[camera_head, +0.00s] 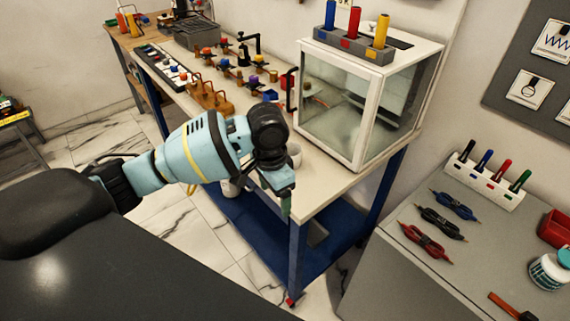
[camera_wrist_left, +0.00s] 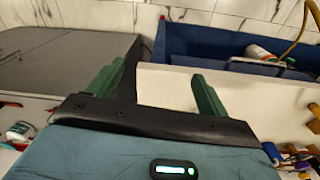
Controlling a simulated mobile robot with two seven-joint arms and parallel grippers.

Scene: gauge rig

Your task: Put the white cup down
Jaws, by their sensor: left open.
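A white cup (camera_head: 295,155) stands on the white tabletop (camera_head: 325,186), close to the front of the glass-sided cabinet. My wrist hides part of it in the head view. My left gripper (camera_head: 285,204) is at the table's near edge, just in front of the cup and apart from it. In the left wrist view its two green fingers (camera_wrist_left: 156,90) are spread, with only the table edge and background between them. The cup cannot be made out in that view. My right gripper is in neither view.
The glass-sided cabinet (camera_head: 341,112) stands right behind the cup. Several coloured knobs and pegs line the table further left. A blue lower shelf (camera_head: 262,238) holds a white object (camera_head: 230,187). A grey bench (camera_head: 400,262) with tools stands at the right.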

